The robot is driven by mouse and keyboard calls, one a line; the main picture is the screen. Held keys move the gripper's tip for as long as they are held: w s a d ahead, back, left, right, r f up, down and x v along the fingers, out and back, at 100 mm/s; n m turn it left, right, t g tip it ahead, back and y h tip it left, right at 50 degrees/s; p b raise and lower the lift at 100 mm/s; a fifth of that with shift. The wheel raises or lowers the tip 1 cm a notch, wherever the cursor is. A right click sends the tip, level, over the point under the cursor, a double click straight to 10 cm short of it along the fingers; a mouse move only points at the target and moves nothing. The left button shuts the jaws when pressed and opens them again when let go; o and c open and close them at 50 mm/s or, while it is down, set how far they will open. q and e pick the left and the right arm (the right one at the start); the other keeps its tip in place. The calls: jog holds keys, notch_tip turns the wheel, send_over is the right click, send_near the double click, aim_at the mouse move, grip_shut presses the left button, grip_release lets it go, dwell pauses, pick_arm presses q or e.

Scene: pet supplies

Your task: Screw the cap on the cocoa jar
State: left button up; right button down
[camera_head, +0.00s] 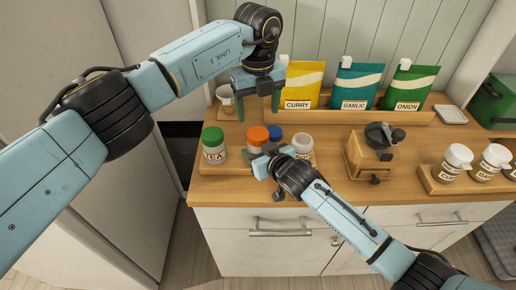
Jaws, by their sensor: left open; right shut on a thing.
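My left gripper (257,106) is open and points down, with its fingers spread above the back part of the counter. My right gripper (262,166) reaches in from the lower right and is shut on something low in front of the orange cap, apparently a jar. The gripper hides most of it. A pale-topped jar (302,144) stands just to the right. No cocoa label is readable, so I cannot tell which jar is the cocoa jar.
A green-capped jar (213,143) labelled like tea stands at left. Curry (303,84), garlic (354,86) and onion (413,88) pouches stand in a wooden rack behind. A wooden grinder (371,154) and several white-capped jars are at right. Some counter between is bare.

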aim_at(258, 134)
pick_arm(q)
notch_tip(258, 134, down, 8)
jog(key=shift+r, duration=0.15)
dwell(0.4)
jog(key=c, duration=1)
jog(key=m, duration=0.9)
jog(key=shift+m, duration=0.4)
jog(key=o, duration=1.1)
jog(key=shift+r, duration=0.1)
